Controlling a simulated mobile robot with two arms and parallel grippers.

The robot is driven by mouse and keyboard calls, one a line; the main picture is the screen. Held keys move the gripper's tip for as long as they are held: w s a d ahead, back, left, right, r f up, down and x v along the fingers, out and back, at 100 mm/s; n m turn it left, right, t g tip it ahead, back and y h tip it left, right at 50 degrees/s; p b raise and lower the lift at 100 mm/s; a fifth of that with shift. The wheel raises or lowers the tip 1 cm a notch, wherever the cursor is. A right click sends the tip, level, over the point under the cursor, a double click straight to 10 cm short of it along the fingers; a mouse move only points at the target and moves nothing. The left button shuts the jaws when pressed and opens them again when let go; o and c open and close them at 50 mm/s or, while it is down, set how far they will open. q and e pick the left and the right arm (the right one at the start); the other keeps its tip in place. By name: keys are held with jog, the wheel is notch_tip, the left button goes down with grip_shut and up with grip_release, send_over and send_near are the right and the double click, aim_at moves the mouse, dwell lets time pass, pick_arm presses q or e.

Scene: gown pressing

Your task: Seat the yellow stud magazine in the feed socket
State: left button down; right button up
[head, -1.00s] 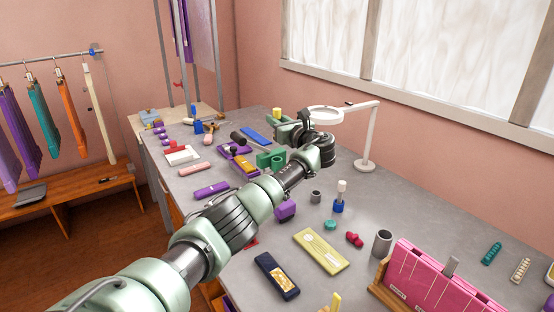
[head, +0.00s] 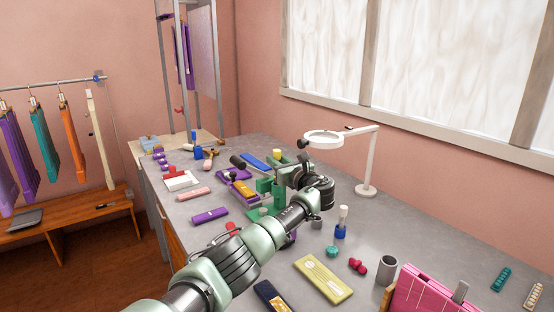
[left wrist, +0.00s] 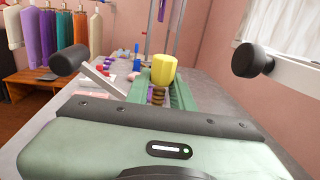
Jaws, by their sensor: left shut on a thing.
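The yellow stud magazine (head: 277,154) is upright, with its yellow cap showing above the fingers of my left gripper (head: 284,163). In the left wrist view, the magazine's yellow cap (left wrist: 163,69) stands above a brown ribbed body between the two green fingers of the left gripper (left wrist: 160,95), which are shut on it. Below and left of the gripper in the head view is a green fixture (head: 265,186) beside a purple base. The feed socket cannot be made out clearly; my gripper and arm cover part of that area. My right gripper is out of view.
A white magnifier lamp (head: 368,165) stands right of the gripper. A blue-and-white bottle (head: 341,222), a yellow case (head: 323,279), a grey cup (head: 387,267) and a pink rack (head: 430,292) lie nearer. Purple and pink pieces are at the left.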

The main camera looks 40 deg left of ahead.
pick_arm(q)
jog(key=shift+r, duration=0.1)
dwell(0.3)
jog(key=shift+p, duration=0.4)
dwell(0.4)
jog(key=shift+p, duration=0.3)
jog(key=shift+f, duration=0.2)
jog(key=shift+f+b, duration=0.7)
jog(key=shift+f, duration=0.65)
jog(key=shift+f+p, duration=0.1)
jog(key=shift+p, duration=0.25)
